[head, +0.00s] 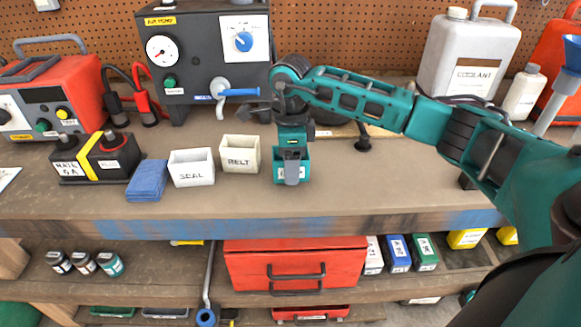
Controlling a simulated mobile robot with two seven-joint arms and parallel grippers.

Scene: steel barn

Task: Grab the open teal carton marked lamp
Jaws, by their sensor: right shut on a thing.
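The teal carton (279,172) stands on the bench near its front edge, just right of the white carton marked BELT. Its white label is mostly covered by my gripper, so I cannot read the word on it. My right gripper (292,178) points down at the carton and is shut on its front wall, with one grey finger in front of the label. The other finger is hidden. The carton appears upright and on or very close to the bench top. My left gripper is not in view.
Open white cartons marked BELT (240,155) and SEAL (192,168) stand left of the teal one, then folded blue cloths (147,181) and a black battery (97,157). A grey air pump (207,60) stands behind. Bench room right of the carton is clear.

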